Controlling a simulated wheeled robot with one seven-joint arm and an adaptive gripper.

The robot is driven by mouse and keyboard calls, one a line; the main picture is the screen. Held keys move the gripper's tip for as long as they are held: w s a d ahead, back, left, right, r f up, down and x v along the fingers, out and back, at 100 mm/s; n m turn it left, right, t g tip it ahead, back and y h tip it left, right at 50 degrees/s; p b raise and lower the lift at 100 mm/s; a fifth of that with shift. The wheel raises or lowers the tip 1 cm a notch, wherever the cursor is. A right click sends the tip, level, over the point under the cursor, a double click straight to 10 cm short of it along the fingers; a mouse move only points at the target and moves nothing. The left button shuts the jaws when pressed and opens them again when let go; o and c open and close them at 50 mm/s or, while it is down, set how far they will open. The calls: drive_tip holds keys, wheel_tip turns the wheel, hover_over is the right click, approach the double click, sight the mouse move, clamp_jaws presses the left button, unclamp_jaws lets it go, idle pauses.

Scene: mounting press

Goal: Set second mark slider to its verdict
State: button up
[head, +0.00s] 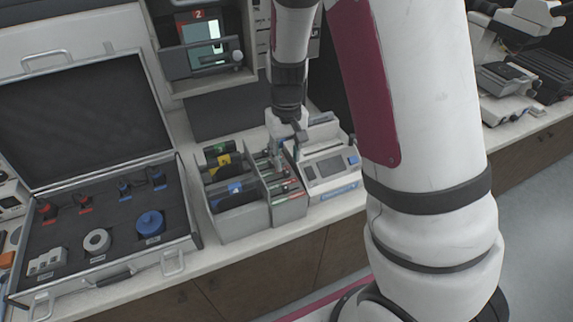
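A wall panel (180,62) at the top, marked with a red "2", has a lit pale screen (202,32) and a small light-coloured knob (237,57) at its lower right. I cannot tell for sure whether this knob is the slider. No verdict can be read at this size. My gripper (288,138) points down over the counter, below and to the right of the panel. It is between a grey divided tray and a white device, apart from the panel. Its fingertips are small and partly hidden, so I cannot tell whether it is open or holds something.
The grey divided tray (240,222) holds coloured-tabbed items and slim rods. The white device (330,170) with a small screen stands right of it. An open case (160,255) with several tools in foam fills the left. My arm hides the counter's middle right.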

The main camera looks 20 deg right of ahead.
sight(287, 171)
wheel_tip(287, 171, up, 8)
drive_tip(key=shift+f, duration=0.25)
idle(0.4)
drive_tip(key=s+a+r+t, duration=0.2)
drive_tip(key=s+r+t, duration=0.3)
drive_tip(key=s+r, duration=1.2)
drive_tip(key=s, duration=0.3)
drive_tip(key=shift+a+r+t, duration=0.25)
drive_tip(key=shift+r+t, duration=0.05)
drive_tip(key=shift+o, duration=0.2)
drive_tip(key=shift+s, duration=0.1)
idle(1.0)
